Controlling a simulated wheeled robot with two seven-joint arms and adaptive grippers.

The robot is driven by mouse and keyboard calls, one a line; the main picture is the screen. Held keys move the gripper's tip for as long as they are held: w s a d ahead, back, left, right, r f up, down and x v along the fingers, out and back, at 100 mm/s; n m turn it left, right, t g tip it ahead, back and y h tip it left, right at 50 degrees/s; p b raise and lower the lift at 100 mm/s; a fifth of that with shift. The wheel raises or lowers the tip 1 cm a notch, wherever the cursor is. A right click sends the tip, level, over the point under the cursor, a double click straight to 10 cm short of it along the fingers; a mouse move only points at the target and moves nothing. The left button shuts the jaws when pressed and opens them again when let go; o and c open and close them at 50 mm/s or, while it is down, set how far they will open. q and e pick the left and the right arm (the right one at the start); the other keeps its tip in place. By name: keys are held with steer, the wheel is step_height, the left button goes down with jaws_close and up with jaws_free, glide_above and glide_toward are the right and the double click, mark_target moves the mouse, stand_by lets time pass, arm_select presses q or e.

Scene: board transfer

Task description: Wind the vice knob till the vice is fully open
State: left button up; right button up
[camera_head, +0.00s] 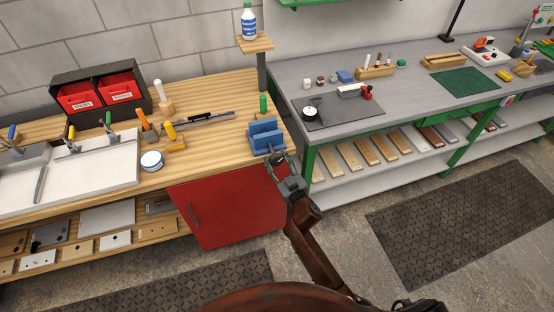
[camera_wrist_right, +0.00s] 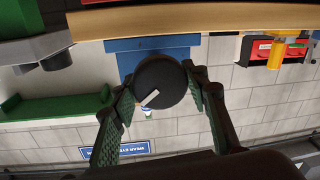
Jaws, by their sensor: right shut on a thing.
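The blue vice (camera_head: 264,135) sits at the right front corner of the wooden bench. Its round black knob (camera_wrist_right: 160,82) faces my right wrist camera and carries a white pointer mark, slanted in that view. My right gripper (camera_head: 282,165) is at the front of the vice. In the wrist view my right gripper's (camera_wrist_right: 161,92) green-padded fingers are on both sides of the knob and shut on it. Part of the vice's blue body (camera_wrist_right: 125,57) shows behind the knob. How wide the jaws stand apart is too small to tell. My left gripper is not in view.
A green-handled tool (camera_head: 263,104) stands just behind the vice. A bottle (camera_head: 249,20) stands on a small raised shelf (camera_head: 255,44). A red cabinet (camera_head: 225,208) is below the bench. A grey bench (camera_head: 420,100) stands to the right.

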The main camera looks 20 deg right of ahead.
steer(key=shift+n+p, duration=0.55)
steer(key=shift+n, duration=0.35)
steer(key=shift+c, duration=0.2)
steer(key=shift+a+n+p, duration=0.1)
steer(key=shift+n+p, duration=0.45)
steer(key=shift+n, duration=0.65)
steer(key=n, duration=0.2)
steer(key=shift+n+g+p, duration=0.3)
steer(key=shift+p, duration=0.05)
steer(key=shift+a+f+n+h, duration=0.15)
steer(key=shift+n+h, duration=0.25)
steer(key=shift+n, duration=1)
steer(key=o, duration=1.2)
steer(key=shift+c, duration=0.2)
steer(key=shift+p, duration=0.3)
